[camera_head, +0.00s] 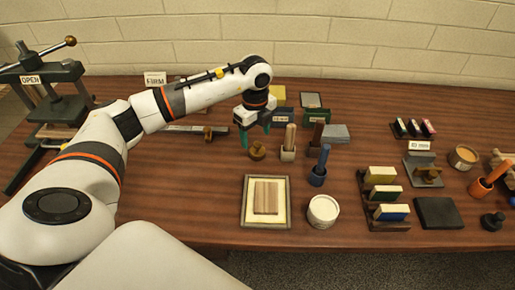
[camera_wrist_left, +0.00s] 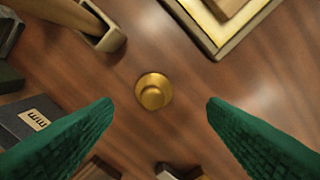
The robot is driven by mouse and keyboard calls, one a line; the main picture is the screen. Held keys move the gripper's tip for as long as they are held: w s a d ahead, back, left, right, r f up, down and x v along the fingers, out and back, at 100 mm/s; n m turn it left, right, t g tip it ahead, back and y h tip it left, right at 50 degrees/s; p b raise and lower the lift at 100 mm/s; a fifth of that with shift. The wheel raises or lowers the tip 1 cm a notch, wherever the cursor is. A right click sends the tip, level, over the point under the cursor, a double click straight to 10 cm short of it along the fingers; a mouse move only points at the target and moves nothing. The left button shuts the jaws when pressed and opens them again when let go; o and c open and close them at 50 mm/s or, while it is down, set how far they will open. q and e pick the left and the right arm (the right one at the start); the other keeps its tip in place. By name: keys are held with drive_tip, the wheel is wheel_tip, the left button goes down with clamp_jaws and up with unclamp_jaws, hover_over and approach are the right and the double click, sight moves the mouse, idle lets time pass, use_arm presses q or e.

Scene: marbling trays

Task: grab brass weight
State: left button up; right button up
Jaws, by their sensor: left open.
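The brass weight (camera_head: 257,151) is a small round knobbed piece standing on the wooden table, left of a pale holder with a wooden handle. In the left wrist view the brass weight (camera_wrist_left: 153,92) is seen from above, with clear wood around it. My left gripper (camera_head: 256,138) points down above and close to it. Its green fingers are open and empty, and in the left wrist view the weight shows between and slightly beyond the fingertips (camera_wrist_left: 160,104). I cannot tell the exact height of the fingers over it. My right gripper is not in view.
The pale holder (camera_head: 288,154) stands close right of the weight, with a blue holder (camera_head: 317,176) nearer me. A framed tray (camera_head: 246,214) lies in front. Dark labelled blocks (camera_head: 284,116) sit behind. A press (camera_head: 60,100) stands far left. Bare table lies left of the weight.

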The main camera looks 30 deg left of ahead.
sight(258, 143)
use_arm(q)
drive_tip(key=f, duration=0.1)
drive_tip(key=f+p, duration=0.1)
drive_tip(key=f, duration=0.3)
drive_tip(key=shift+w+d+p, duration=0.1)
drive_tip(key=shift+w+p, duration=0.25)
drive_tip(key=shift+f, duration=0.35)
drive_tip(key=c, duration=1.4)
drive_tip(key=shift+w, duration=0.1)
drive_tip(key=shift+c, duration=0.2)
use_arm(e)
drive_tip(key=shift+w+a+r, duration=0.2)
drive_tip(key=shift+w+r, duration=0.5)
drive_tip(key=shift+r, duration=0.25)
